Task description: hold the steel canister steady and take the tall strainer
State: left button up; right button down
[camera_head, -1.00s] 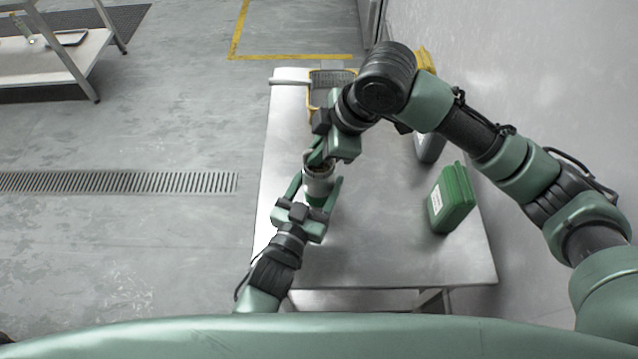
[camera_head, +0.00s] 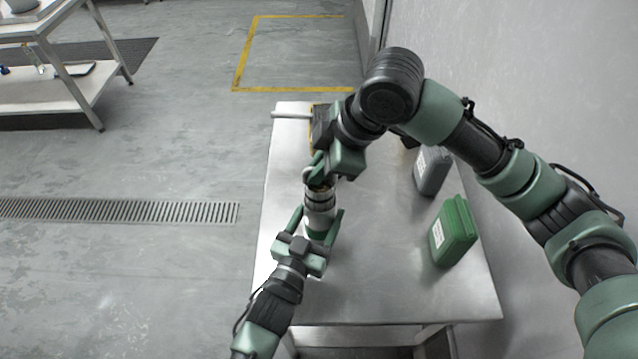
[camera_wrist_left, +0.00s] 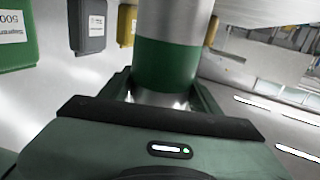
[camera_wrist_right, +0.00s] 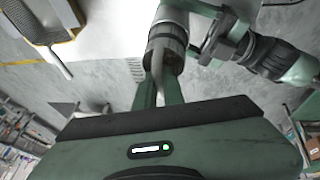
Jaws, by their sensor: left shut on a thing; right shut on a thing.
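The steel canister (camera_head: 320,222) with a green lower band stands upright near the table's left edge. It also shows large in the left wrist view (camera_wrist_left: 166,62). My left gripper (camera_head: 315,238) is shut around its lower part. I cannot tell how much of the strainer is still inside the canister.
A green container (camera_head: 453,232) and a grey container (camera_head: 432,172) stand at the right side of the table (camera_head: 385,285). A yellow-rimmed basket with a long handle (camera_wrist_right: 60,62) lies at the far end. The table's near middle is free.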

pick_arm(q)
jog(key=shift+f, duration=0.1)
pick_arm(e)
notch_tip(320, 180, up, 14)
jog(key=shift+f, duration=0.25)
pick_arm(q)
jog(key=o, duration=1.7)
jog(key=shift+s, duration=0.15)
jog(key=v, duration=1.1)
jog(key=shift+s+a, duration=0.2)
jog(key=shift+s, duration=0.15)
